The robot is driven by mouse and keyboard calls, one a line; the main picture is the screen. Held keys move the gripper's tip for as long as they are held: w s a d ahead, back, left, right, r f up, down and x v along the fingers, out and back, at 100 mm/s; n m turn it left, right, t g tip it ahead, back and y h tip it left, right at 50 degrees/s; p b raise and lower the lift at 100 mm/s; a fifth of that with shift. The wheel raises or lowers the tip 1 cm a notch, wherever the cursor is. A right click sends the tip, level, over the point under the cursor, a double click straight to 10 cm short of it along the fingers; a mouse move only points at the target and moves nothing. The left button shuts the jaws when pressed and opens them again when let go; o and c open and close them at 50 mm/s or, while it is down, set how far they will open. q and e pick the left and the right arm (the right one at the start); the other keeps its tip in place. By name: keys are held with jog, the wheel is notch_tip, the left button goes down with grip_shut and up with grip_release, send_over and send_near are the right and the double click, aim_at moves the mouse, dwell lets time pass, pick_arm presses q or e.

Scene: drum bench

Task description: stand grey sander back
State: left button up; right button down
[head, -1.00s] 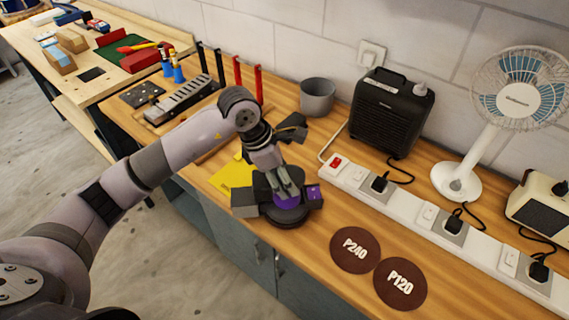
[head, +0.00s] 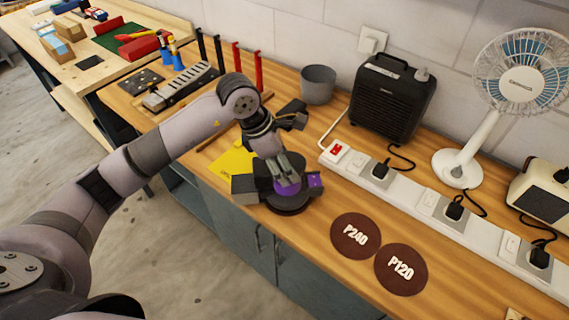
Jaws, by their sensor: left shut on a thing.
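The grey sander (head: 289,203) has a dark grey body, a purple patch on top and a round dark pad below. In the head view it is near the front edge of the bench, roughly upright with its pad facing down. I cannot tell whether the pad touches the wood. My left gripper (head: 285,179) reaches down from above and is shut on the sander's top. Its fingers and wrist hide part of the sander. My right gripper is not in view.
Two brown discs, P240 (head: 355,236) and P120 (head: 401,269), lie right of the sander. A yellow sheet (head: 231,160) lies behind-left. A white power strip (head: 403,195), black heater (head: 393,97), grey pot (head: 318,84) and fan (head: 457,163) stand behind.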

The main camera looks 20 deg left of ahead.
pick_arm(q)
jog(key=o, duration=1)
jog(key=shift+s+a+f, duration=0.1)
jog(key=shift+s+f, duration=0.2)
jog(key=shift+f, duration=0.35)
jog(key=o, duration=0.4)
jog(key=shift+w, duration=0.3)
jog(key=shift+s+r, duration=0.1)
jog(key=shift+r, duration=0.1)
jog(key=shift+r, duration=0.1)
